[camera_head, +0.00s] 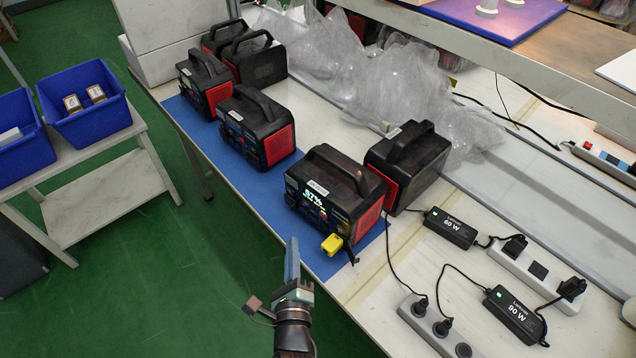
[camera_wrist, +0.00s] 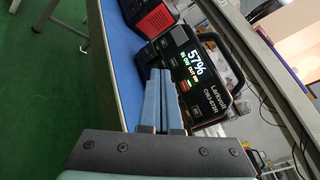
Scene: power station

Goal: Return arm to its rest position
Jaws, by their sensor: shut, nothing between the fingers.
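My gripper (camera_head: 292,262) is at the lower middle of the head view, over the front edge of the workbench, with its blue fingers together and nothing between them. In the wrist view the gripper (camera_wrist: 161,80) points toward a black power station (camera_wrist: 195,75) whose lit display reads 57%. That power station (camera_head: 330,190) also shows in the head view, on a blue mat (camera_head: 262,188), with a yellow plug (camera_head: 332,244) at its front. The gripper appears apart from it. The lower part of its front is partly hidden by the fingers in the wrist view.
Several more black and red power stations (camera_head: 256,128) stand along the bench. Plastic wrap (camera_head: 385,85) lies behind them. Chargers (camera_head: 452,227), power strips (camera_head: 538,268) and cables lie at right. Blue bins (camera_head: 85,105) sit on a side table at left. Green floor (camera_head: 180,270) is clear.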

